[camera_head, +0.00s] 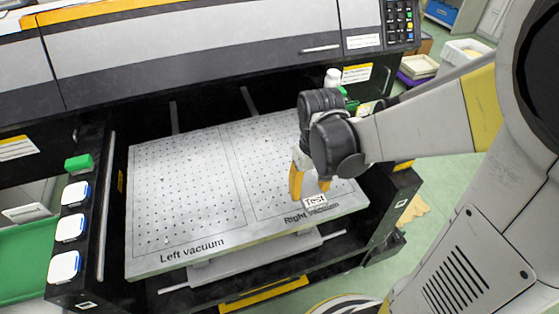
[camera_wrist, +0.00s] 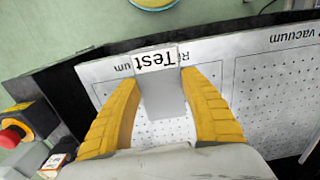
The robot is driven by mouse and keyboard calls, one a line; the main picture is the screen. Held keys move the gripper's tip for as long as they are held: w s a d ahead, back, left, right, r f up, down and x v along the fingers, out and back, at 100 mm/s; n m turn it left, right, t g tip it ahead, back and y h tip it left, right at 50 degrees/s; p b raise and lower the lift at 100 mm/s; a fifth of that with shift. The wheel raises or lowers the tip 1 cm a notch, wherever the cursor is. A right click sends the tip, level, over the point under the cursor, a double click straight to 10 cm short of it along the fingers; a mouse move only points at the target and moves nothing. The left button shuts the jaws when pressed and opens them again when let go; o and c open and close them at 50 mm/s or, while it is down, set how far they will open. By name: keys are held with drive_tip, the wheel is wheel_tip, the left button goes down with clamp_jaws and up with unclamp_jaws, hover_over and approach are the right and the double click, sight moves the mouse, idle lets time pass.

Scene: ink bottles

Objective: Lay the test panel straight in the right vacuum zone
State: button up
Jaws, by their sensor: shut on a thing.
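The test panel (camera_wrist: 162,96) is a small grey plate with a white "Test" label, which shows upside down in the wrist view. My gripper (camera_wrist: 158,82) has its yellow fingers on the panel's two sides, shut on it. In the head view my gripper (camera_head: 310,186) is over the front of the right vacuum zone (camera_head: 262,158), and the panel's label (camera_head: 315,201) shows below the fingers, partly covering the "Right vacuum" text. I cannot tell whether the panel touches the perforated table (camera_head: 150,262). The panel's body is mostly hidden in the head view.
The left vacuum zone (camera_head: 185,190) is bare. White-topped blocks (camera_head: 68,228) and a green one (camera_head: 78,163) line the left frame. A white bottle (camera_head: 333,78) stands behind my gripper. A red button (camera_wrist: 12,138) shows at lower left in the wrist view.

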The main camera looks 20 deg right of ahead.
drive_tip(key=b, duration=0.3)
hover_over(283, 193)
wheel_tip(283, 193, down, 6)
drive_tip(key=shift+f, duration=0.1)
drive_tip(key=shift+f+b, duration=1.05)
drive_tip(key=shift+f, duration=0.85)
drive_tip(key=shift+f, duration=0.15)
drive_tip(key=o, duration=1.1)
